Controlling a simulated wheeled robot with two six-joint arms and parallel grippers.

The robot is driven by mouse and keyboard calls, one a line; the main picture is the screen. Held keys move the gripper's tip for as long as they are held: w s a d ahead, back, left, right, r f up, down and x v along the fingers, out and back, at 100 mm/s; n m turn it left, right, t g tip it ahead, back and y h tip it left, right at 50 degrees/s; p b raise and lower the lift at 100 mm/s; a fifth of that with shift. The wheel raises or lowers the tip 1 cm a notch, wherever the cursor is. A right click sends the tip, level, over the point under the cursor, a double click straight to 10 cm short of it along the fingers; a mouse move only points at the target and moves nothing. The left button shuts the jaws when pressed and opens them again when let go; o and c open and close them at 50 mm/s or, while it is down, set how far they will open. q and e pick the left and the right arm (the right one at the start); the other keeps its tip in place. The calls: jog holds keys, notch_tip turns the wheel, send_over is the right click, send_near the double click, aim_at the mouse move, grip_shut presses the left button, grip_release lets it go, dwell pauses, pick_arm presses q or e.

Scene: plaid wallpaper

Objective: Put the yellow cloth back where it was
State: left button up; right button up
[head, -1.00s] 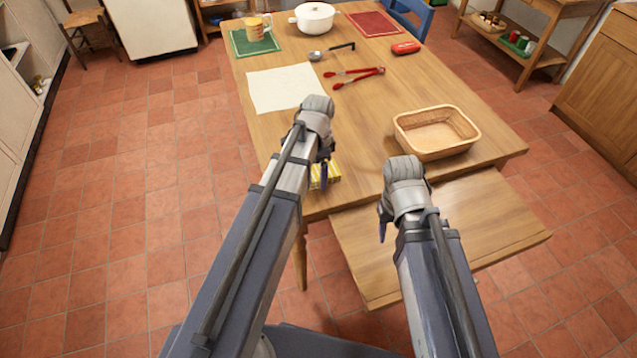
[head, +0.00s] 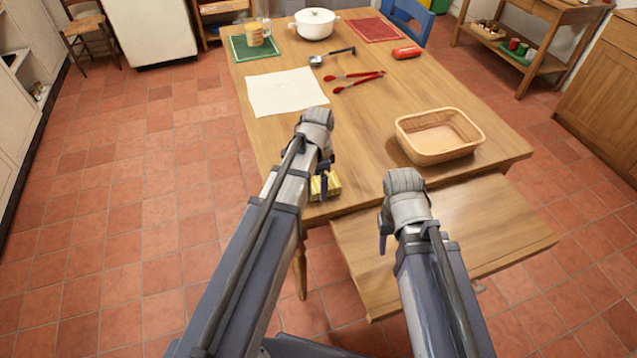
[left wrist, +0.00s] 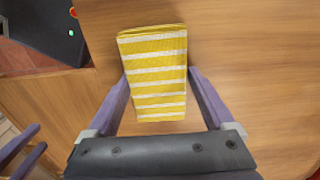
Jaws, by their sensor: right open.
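The yellow cloth (head: 331,187) is a folded, thick rectangle with white stripes at the near left corner of the table (head: 370,150). It shows whole in the left wrist view (left wrist: 155,75). My left gripper (left wrist: 156,73) has one finger along each side of the cloth, with both tips against its edges and no clear gap. I cannot tell whether the cloth is lifted off the wood. My right gripper (head: 383,235) is open, above the near pull-out board, with its fingers mostly hidden behind the wrist.
A wicker basket (head: 440,150) stands at the right. A white sheet (head: 285,92), red tongs (head: 355,80), a ladle (head: 330,57), a red case (head: 407,52), a mug (head: 255,35) and a white pot (head: 314,24) lie farther back. The pull-out board (head: 490,235) is bare.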

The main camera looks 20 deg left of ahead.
pick_arm(q)
jog(key=shift+s+d, duration=0.1)
jog(key=shift+s, duration=0.1)
notch_tip(320, 180, up, 12)
jog(key=p, duration=1.2)
jog(key=s+d+n+y, duration=0.1)
jog(key=s+d+n, duration=0.6)
jog(key=s+d, duration=0.3)
jog(key=s, duration=0.4)
jog(key=shift+d+r, duration=0.2)
pick_arm(e)
notch_tip(320, 180, up, 12)
